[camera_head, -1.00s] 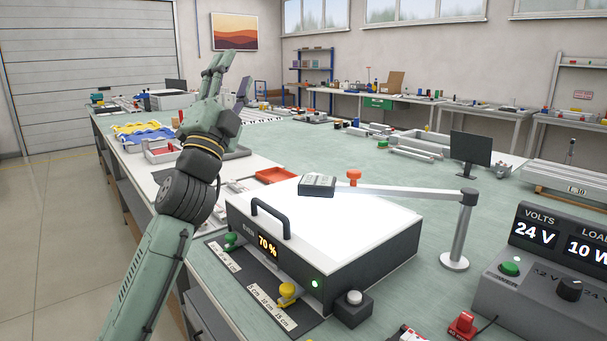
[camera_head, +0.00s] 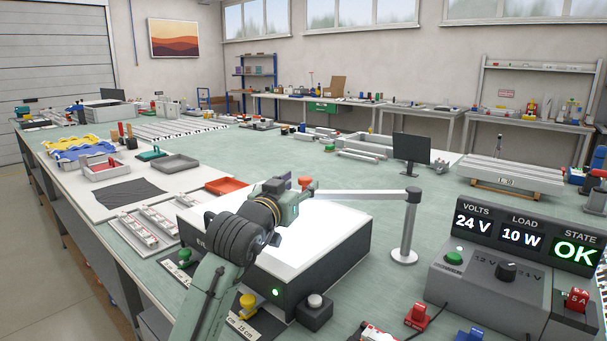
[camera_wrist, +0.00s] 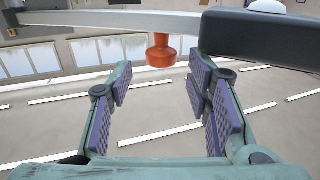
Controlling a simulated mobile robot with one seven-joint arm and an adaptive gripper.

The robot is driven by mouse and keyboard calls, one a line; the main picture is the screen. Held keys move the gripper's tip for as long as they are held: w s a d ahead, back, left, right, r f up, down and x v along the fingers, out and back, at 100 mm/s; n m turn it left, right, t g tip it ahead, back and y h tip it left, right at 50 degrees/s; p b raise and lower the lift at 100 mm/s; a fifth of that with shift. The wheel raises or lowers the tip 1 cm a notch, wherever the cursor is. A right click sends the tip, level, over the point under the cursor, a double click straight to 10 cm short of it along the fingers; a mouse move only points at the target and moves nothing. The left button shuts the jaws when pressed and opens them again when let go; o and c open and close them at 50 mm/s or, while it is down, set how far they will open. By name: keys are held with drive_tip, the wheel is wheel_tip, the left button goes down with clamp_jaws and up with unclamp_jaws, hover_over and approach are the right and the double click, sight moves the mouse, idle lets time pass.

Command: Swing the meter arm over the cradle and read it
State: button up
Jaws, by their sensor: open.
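The meter arm (camera_head: 358,191) is a light bar reaching left from an upright post (camera_head: 408,228) over the glowing white lightbox (camera_head: 335,235). An orange knob (camera_head: 305,183) sits on the bar; it also shows in the wrist view (camera_wrist: 161,52). A dark meter head (camera_wrist: 262,35) is at the upper right of the wrist view; in the head view my arm hides it. My gripper (camera_head: 287,185) is by the knob. In the wrist view my gripper (camera_wrist: 160,78) is open, its fingers on either side of the knob in the picture, no clear contact. I cannot identify the cradle.
A control box (camera_head: 490,290) at right reads 24 V, 10 W and OK. A small black button box (camera_head: 315,311) stands in front of the lightbox. An orange tray (camera_head: 226,186) and a monitor (camera_head: 411,150) stand behind. Green bench top is clear around the post.

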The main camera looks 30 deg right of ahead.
sight(302, 181)
drive_tip(key=shift+p+x, duration=0.5)
drive_tip(key=shift+x, duration=1.8)
clamp_jaws()
